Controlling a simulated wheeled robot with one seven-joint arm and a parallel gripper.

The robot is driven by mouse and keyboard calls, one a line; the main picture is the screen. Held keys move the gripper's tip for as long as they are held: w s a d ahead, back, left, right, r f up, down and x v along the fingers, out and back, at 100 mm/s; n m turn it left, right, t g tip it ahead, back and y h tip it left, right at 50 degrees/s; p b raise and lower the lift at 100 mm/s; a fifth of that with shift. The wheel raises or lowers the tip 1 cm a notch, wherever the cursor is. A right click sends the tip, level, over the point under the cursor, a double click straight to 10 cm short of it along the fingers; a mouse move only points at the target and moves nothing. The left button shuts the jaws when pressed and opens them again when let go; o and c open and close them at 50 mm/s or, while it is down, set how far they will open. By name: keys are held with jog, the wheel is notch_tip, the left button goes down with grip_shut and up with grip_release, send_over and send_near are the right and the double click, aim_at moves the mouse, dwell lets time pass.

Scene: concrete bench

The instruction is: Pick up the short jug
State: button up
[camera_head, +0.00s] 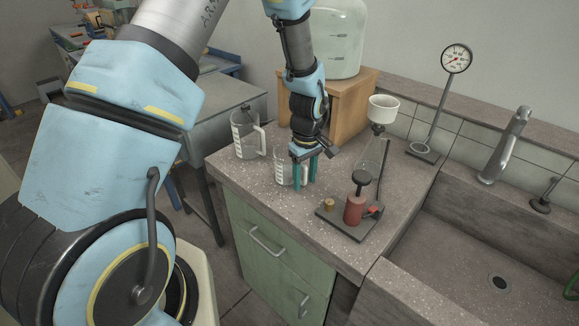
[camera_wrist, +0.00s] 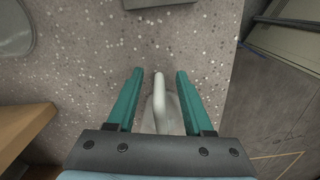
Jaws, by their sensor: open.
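The short jug (camera_head: 280,168) is a clear measuring jug with white markings, standing upright on the speckled bench, partly hidden behind my gripper in the head view. My gripper (camera_head: 305,186) points down at its right side, with teal fingers open. In the wrist view, the jug's pale handle (camera_wrist: 159,92) lies between the two spread fingers of my gripper (camera_wrist: 159,73), with a visible gap on each side. Most of the jug's body is hidden by the gripper's palm there. A taller jug (camera_head: 241,136) with a handle stands behind and left of it.
A dark stand with a red cylinder (camera_head: 354,209) is right of my gripper. A wooden box (camera_head: 340,108) carrying a large glass bottle (camera_head: 338,45) is behind. A funnel (camera_head: 383,106), a gauge (camera_head: 456,58) and a sink tap (camera_head: 505,145) are farther right. The bench's front edge is close.

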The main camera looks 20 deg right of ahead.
grip_shut()
dwell(0.4)
dwell(1.0)
